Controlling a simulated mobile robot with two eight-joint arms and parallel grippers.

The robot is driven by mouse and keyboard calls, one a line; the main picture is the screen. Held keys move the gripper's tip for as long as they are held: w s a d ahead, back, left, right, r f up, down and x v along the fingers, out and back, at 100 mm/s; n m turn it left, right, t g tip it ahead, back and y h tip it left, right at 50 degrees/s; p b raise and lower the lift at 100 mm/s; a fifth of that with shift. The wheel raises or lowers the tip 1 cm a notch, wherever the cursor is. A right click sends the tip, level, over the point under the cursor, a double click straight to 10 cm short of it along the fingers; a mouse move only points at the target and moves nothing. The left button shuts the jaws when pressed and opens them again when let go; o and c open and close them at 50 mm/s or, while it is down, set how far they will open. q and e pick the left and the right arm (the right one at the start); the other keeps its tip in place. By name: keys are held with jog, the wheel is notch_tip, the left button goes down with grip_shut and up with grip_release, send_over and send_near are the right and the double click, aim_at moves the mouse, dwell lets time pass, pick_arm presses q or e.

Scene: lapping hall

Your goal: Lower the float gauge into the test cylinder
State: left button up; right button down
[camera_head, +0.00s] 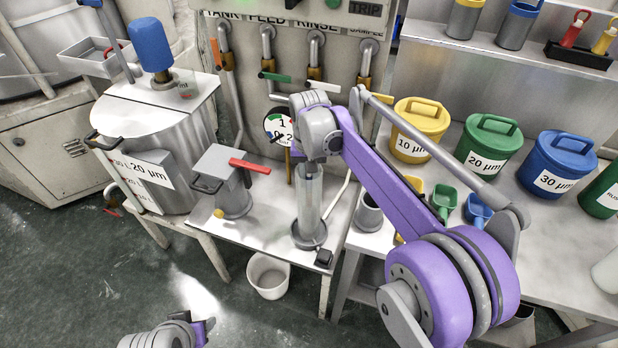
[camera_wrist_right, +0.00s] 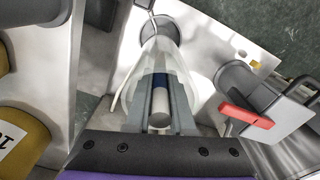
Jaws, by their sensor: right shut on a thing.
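The test cylinder (camera_head: 309,205) is a clear upright tube on a round grey base, on the bench. My right gripper (camera_head: 310,165) is directly above its mouth. In the right wrist view, the right gripper (camera_wrist_right: 160,95) is shut on the float gauge (camera_wrist_right: 160,118), which shows a pale rounded end and a dark blue band between the fingers. The clear cylinder (camera_wrist_right: 162,55) lies in line beyond it. I cannot tell how far the gauge's lower end is inside the tube. The gripper hides the gauge in the head view. Part of my left arm (camera_head: 165,337) shows at the bottom edge; its fingers are unclear.
Taps and a round dial (camera_head: 277,127) are behind. Coloured tubs (camera_head: 488,146) line the right bench. A white bucket (camera_head: 268,275) is below.

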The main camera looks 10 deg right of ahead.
jog(key=c, duration=0.7)
grip_release()
notch_tip(320, 180, up, 11)
jog(key=shift+f+p, duration=0.1)
jog(key=shift+p, duration=0.75)
jog(key=shift+s+d+r, duration=0.15)
jog(key=shift+s+r, duration=0.05)
jog(key=shift+s, duration=0.1)
jog(key=s+d+r+n+t+p, duration=0.1)
jog(key=s+d+p, duration=0.1)
jog(key=s, duration=0.4)
jog(key=s+d+r+t+p, duration=0.1)
jog(key=s+d+t+p, duration=0.15)
jog(key=s, duration=0.35)
jog(key=s+f+t+p, duration=0.1)
jog(key=s+f+p, duration=0.1)
jog(key=s, duration=0.5)
jog(key=s+d+f+n+t+p, duration=0.1)
jog(key=s+f+p, duration=0.1)
jog(key=s+f, duration=0.2)
jog(key=s, duration=0.3)
jog(key=shift+s+d+f+n+p, duration=0.2)
jog(key=shift+d+n+p, duration=0.05)
jog(key=shift+n+p, duration=0.05)
